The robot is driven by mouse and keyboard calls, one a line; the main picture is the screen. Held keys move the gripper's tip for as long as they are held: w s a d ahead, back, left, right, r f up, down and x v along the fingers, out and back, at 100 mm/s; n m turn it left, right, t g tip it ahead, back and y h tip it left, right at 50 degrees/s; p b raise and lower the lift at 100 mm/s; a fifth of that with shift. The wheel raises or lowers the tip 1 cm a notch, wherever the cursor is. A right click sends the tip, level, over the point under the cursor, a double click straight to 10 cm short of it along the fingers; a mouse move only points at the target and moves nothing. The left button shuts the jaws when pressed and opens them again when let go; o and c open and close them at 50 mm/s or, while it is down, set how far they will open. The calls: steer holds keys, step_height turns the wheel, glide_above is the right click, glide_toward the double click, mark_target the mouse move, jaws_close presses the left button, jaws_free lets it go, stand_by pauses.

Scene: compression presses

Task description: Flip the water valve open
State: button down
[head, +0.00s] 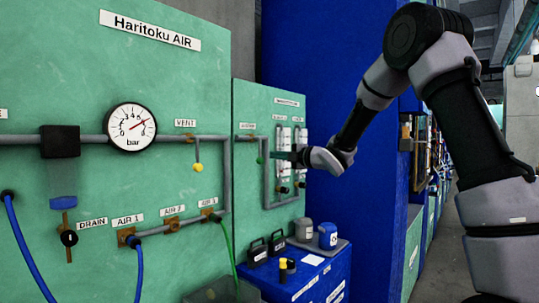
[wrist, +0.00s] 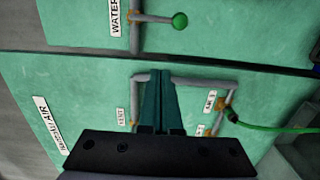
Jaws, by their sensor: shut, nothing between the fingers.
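The water valve has a green ball handle (wrist: 180,20) on a short grey lever off a pipe, beside the WATER label (wrist: 115,14) in the wrist view. In the head view its green ball (head: 260,160) shows small on the far green panel, close to my fingertips. My gripper (head: 274,155) points left in front of that panel. In the wrist view my gripper (wrist: 155,75) has its two dark green fingers together, with nothing held. The tips appear below the ball in that view, with a visible gap between them.
The near Haritoku AIR panel (head: 100,200) carries a bar gauge (head: 130,125), a yellow vent knob (head: 198,167) and air outlets. Flow tubes (head: 283,140) stand behind my gripper. A blue cabinet (head: 310,275) with containers is below.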

mark_target(260, 154)
stand_by(0.3)
steer(key=x, duration=0.3)
steer(key=w+d+x, duration=0.1)
steer(key=x, duration=0.6)
steer(key=shift+w+d, duration=0.1)
steer(key=shift+w, duration=0.45)
steer(key=shift+w+d, duration=0.25)
steer(key=shift+w, duration=0.45)
